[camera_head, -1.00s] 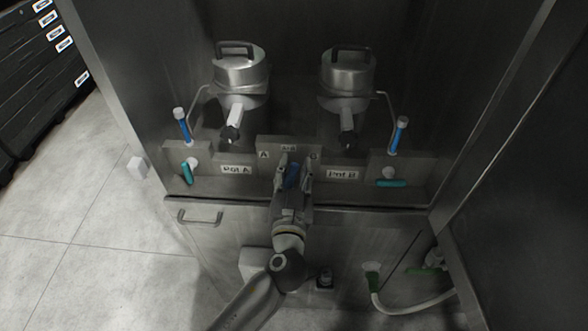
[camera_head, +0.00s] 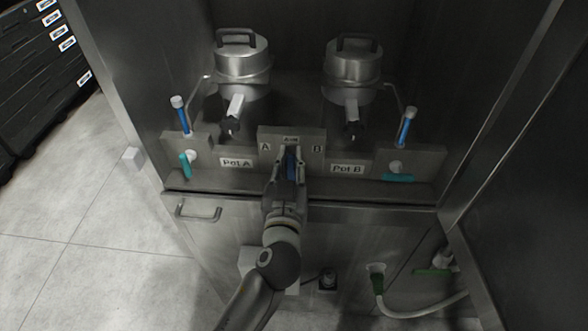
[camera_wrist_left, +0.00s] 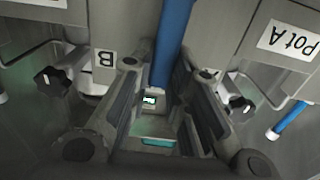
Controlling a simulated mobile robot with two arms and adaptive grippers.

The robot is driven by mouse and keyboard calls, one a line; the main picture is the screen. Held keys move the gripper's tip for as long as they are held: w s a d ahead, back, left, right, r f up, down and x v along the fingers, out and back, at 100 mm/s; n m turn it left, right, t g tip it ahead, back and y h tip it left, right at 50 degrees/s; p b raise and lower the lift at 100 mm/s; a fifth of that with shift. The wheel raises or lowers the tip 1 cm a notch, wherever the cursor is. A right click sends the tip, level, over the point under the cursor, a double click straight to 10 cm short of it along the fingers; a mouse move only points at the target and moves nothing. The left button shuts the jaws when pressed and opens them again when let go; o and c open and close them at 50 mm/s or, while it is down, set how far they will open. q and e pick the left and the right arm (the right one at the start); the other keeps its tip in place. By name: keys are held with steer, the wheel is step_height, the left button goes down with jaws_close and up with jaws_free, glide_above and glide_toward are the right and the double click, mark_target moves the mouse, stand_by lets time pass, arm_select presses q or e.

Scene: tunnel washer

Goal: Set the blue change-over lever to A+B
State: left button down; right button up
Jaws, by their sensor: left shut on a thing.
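The blue change-over lever (camera_head: 291,163) stands in front of the centre plate (camera_head: 268,136), between the A and B labels. It looks close to upright, below the small middle label (camera_head: 290,139), whose letters I cannot read now. My left gripper (camera_head: 291,155) has a finger on each side of the lever and is shut on it. In the left wrist view the blue lever (camera_wrist_left: 172,40) runs down between the two fingers. The fingers hide part of the lever in the head view. My right gripper is not in view.
Pot A (camera_head: 241,62) and Pot B (camera_head: 352,65) stand behind the plate. A ledge edge and drawer handle (camera_head: 198,213) lie below; a hose (camera_head: 410,308) hangs lower right.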

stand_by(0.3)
arm_select(q)
steer(key=c, duration=1.4)
jaws_free()
steer(key=shift+o, duration=0.2)
steer(key=shift+s, duration=0.15)
steer(key=s, duration=1.1)
steer(key=shift+s, duration=0.35)
